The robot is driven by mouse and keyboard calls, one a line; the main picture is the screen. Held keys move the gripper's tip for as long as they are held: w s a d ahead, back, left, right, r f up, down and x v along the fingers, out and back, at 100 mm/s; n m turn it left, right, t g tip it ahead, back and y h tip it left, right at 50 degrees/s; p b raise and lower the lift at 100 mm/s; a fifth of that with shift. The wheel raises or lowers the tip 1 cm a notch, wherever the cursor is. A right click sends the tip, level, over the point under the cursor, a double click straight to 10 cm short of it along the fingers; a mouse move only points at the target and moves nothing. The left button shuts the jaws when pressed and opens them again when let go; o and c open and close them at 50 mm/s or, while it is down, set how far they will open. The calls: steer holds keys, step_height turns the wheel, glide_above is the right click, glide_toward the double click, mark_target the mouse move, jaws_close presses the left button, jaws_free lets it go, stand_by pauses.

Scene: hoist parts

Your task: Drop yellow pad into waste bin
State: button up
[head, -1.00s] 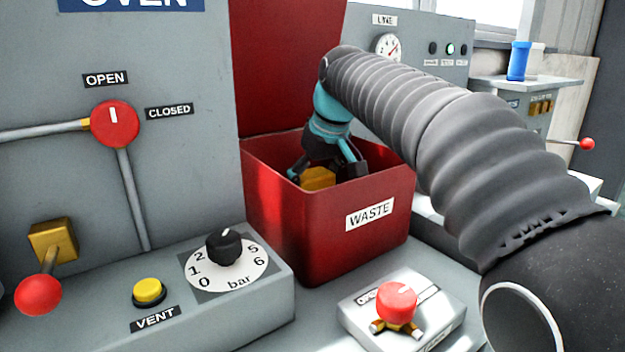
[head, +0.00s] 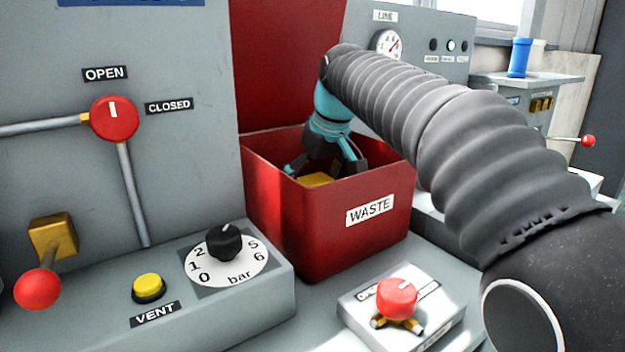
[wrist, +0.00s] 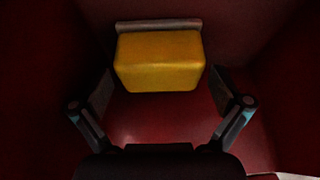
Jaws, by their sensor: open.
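The yellow pad (wrist: 158,60) is a rounded block inside the red waste bin (head: 300,240), with a grey strip along its far edge in the wrist view. In the head view only its top (head: 316,179) shows above the bin's front wall. My gripper (head: 325,170) reaches down into the open bin. In the wrist view its two fingers (wrist: 162,108) are spread wide, and the pad lies beyond them, apart from both. The pad's underside is hidden, so I cannot tell exactly how it rests.
The bin's red lid (head: 285,70) stands up behind it. A pressure dial with a black knob (head: 224,242) is at the left, and a red-knobbed valve box (head: 397,298) is in front. My arm crosses the right side. A blue cylinder (head: 519,58) stands at the back right.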

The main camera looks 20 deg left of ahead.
steer(key=v, duration=1.2)
steer(key=shift+r+p, duration=0.35)
